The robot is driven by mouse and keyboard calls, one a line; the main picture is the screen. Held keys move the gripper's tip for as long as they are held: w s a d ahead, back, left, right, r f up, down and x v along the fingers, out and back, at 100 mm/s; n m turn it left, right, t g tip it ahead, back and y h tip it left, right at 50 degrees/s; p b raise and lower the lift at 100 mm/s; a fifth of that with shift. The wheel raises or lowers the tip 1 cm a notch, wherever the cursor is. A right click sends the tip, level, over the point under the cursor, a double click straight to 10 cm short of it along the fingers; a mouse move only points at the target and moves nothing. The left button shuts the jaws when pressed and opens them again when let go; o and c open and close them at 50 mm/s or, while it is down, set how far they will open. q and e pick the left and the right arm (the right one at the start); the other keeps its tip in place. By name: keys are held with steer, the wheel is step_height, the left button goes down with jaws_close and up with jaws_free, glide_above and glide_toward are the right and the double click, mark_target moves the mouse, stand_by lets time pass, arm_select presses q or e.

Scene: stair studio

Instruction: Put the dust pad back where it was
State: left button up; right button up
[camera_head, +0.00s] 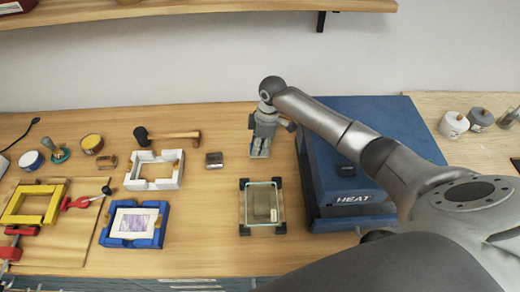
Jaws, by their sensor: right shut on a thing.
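My right gripper (260,150) reaches in from the right over the blue heat press and points down at the back middle of the wooden bench. It is shut on the dust pad, of which very little shows between the fingers; I cannot tell whether the pad touches the bench. A clear glass plate (262,204) with black corner blocks lies in front of the gripper, apart from it. My left gripper is not in view.
The blue heat press (320,190) stands close right of the gripper. A small metal block (214,160), mallet (168,135), white frame (154,170), blue frame (135,223) and yellow frame (35,204) lie left. A shelf (200,9) overhangs the back. Bare bench lies between the frames and glass.

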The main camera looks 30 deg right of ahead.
step_height(320, 180, down, 2)
steer(key=shift+f, duration=0.2)
steer(key=shift+w+f, duration=0.1)
steer(key=shift+f, duration=0.25)
steer(key=shift+f, duration=0.1)
steer(key=o, duration=0.9)
steer(key=r, duration=0.4)
steer(key=d+r+b, duration=0.1)
steer(key=r, duration=0.7)
steer(key=shift+s+d+b, duration=0.35)
steer(key=shift+s, duration=0.05)
